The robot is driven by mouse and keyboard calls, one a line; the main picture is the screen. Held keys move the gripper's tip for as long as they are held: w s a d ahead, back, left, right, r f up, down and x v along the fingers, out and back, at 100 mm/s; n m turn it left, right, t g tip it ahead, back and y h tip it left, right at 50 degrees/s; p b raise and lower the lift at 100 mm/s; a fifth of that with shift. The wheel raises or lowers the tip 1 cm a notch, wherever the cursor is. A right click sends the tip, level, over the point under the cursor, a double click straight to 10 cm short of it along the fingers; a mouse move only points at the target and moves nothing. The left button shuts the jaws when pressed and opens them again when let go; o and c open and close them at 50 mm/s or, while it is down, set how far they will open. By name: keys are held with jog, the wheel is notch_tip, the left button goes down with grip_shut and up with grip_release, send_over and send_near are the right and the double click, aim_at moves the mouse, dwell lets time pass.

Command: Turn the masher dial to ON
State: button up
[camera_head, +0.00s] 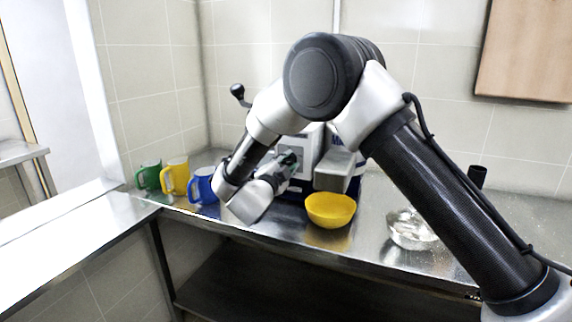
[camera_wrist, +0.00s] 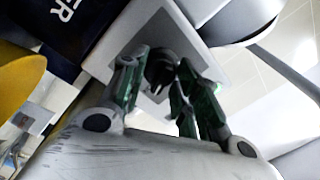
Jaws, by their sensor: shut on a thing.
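The masher (camera_head: 312,140) stands on the steel counter against the back wall, partly hidden behind my arm. Its dial (camera_wrist: 160,66) is a dark knob on a light grey square plate, seen in the wrist view. My gripper (camera_wrist: 157,75) has its green-padded fingers on either side of the dial and is shut on it. In the head view my gripper (camera_head: 286,165) is at the front of the masher, and the dial is hidden there. I cannot read any ON mark or the dial's setting.
Green (camera_head: 149,175), yellow (camera_head: 175,176) and blue (camera_head: 203,186) mugs stand left of the masher. A yellow bowl (camera_head: 331,210) sits in front, below its grey chute (camera_head: 335,168). A metal bowl (camera_head: 410,230) is further right. A black-knobbed lever (camera_head: 238,91) rises behind my arm.

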jog(key=shift+f, duration=0.1)
jog(key=o, duration=1)
jog(key=r+v, duration=0.1)
jog(key=v, duration=1.1)
jog(key=shift+f, duration=0.35)
jog(key=shift+f, duration=0.1)
